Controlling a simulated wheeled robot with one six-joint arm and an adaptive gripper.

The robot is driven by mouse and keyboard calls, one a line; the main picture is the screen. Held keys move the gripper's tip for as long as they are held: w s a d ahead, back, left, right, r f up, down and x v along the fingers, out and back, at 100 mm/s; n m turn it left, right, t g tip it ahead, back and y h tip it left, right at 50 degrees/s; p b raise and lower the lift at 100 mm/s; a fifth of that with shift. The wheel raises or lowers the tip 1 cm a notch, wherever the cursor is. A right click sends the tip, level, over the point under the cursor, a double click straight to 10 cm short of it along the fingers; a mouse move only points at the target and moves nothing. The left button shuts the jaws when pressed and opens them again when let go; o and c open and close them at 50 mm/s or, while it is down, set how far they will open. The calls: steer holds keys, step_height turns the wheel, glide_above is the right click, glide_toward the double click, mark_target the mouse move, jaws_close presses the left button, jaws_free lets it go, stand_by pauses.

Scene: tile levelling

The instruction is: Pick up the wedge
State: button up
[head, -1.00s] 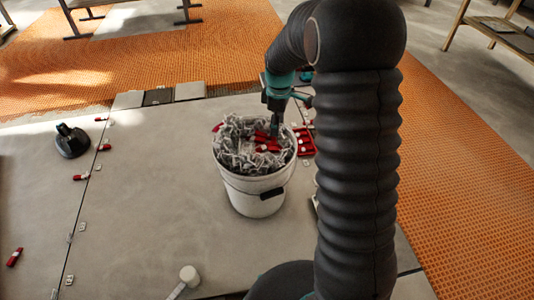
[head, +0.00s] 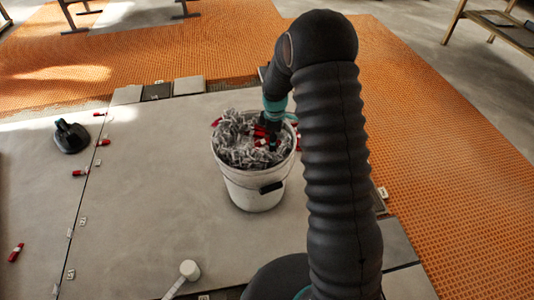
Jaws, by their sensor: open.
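Red wedges lie in several places. Some red pieces (head: 259,132) rest on grey clips (head: 238,146) heaped in a white bucket (head: 254,192). Other red wedges lie on the floor tiles at the left, one near the joint (head: 80,172), one above it (head: 103,142) and one at the lower left (head: 15,252). My gripper (head: 271,143) is open and points down into the bucket's top, at the red pieces. Its fingertips are small and dark among the clips, and I cannot tell whether they touch a wedge. My arm hides the bucket's right surroundings.
A black suction cup (head: 71,137) stands on the left tile. A white-headed mallet (head: 189,271) lies at the front. Small clips (head: 70,274) sit along the left joint. Orange matting (head: 450,150) covers the floor right and behind. Clear tile lies left of the bucket.

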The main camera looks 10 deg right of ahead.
mark_target(264, 153)
step_height(264, 153, down, 5)
steer(key=shift+a+f, duration=0.1)
steer(key=shift+a, duration=0.05)
steer(key=c, duration=0.9)
